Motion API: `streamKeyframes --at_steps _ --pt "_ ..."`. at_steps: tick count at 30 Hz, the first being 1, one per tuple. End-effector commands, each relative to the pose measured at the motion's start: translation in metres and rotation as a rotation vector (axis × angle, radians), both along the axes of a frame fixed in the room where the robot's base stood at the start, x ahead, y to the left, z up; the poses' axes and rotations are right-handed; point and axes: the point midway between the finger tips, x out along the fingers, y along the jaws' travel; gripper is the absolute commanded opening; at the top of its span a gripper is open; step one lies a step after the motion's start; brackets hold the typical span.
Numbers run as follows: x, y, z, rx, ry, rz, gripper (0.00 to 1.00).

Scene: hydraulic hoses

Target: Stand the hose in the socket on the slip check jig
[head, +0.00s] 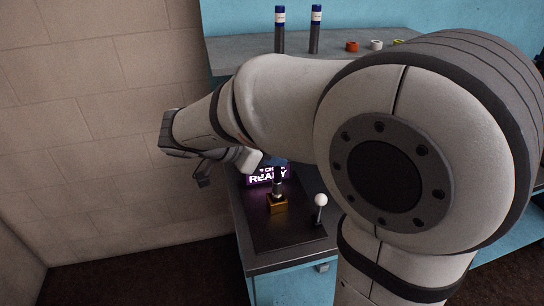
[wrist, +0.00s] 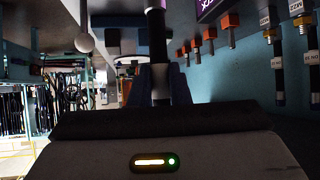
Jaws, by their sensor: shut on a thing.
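My gripper (wrist: 160,88) is shut on a dark hose (wrist: 158,45), with a finger on each side of it in the wrist view. The hose has a pale band near the top edge of that view. In the head view my arm hides most of the gripper and the hose's upper part. The hose's lower end (head: 277,187) shows upright at the brass-coloured socket (head: 278,205) on the dark slip check jig (head: 285,234). I cannot tell how deep it sits. Behind it, the jig's lit purple sign (head: 267,174) partly reads READY.
A white ball knob (head: 320,199) on a lever stands right of the socket; it also shows in the wrist view (wrist: 84,42). Two blue-and-white-topped hoses (head: 297,30) stand on the back shelf, near coloured rings (head: 375,45). A brick wall (head: 90,120) is at left.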

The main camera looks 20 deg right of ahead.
Motion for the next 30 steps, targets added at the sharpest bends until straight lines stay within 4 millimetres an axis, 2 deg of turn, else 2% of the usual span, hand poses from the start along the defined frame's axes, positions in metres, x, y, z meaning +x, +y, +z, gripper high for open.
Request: streamKeyframes --at_steps 30 --pt "0.000 0.000 -0.021 0.000 -0.001 0.000 0.00"
